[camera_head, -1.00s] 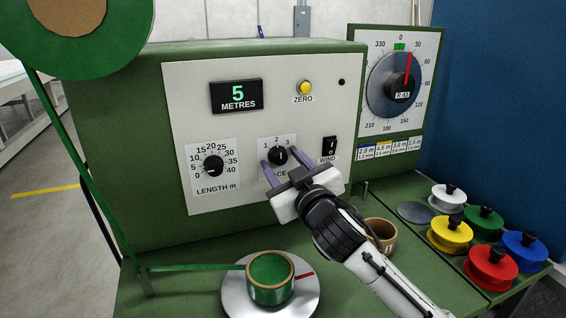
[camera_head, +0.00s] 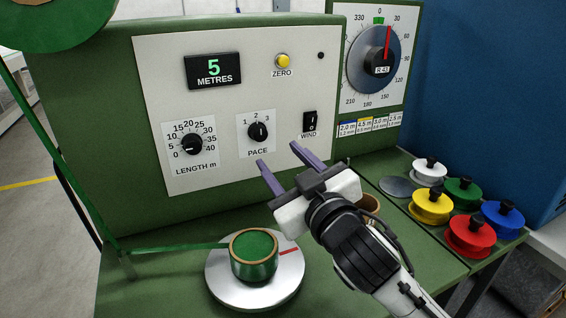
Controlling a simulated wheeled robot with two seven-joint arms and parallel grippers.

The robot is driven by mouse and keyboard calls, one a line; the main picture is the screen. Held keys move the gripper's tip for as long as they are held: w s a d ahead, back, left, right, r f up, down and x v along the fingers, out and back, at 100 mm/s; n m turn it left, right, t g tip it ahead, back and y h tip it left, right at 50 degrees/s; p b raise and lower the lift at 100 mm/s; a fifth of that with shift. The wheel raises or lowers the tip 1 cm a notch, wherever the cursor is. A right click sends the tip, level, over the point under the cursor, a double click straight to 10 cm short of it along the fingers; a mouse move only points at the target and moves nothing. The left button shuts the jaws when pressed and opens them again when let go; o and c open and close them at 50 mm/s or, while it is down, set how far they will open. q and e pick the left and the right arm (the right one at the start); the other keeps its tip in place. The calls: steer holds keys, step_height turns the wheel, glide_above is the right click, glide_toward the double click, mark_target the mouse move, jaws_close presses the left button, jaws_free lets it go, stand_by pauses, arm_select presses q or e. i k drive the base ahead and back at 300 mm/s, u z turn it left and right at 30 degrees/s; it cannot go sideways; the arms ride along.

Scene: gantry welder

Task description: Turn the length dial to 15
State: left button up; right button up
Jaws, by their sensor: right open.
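The length dial (camera_head: 191,145) is a black knob on the pale front panel, ringed by numbers from 0 to 40 and labelled LENGTH m. A small pale mark shows low on the knob towards the 0 side, but its exact reading is too small to tell. The display (camera_head: 213,70) reads 5 METRES. My right gripper (camera_head: 280,155) is open and empty, with its two purple fingers apart. It is in front of the panel, right of the length dial and just below the pace knob (camera_head: 258,132), not touching either. My left gripper is out of view.
A wind switch (camera_head: 309,122) and yellow zero button (camera_head: 283,61) are on the panel. Below, a green spool (camera_head: 254,255) sits on a round plate (camera_head: 222,285), with green ribbon running left. Coloured reels such as the red one (camera_head: 469,237) stand at right.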

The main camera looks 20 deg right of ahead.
mark_target(192, 143)
steer(key=u, duration=0.05)
steer(key=k, duration=1)
steer(key=z, duration=0.05)
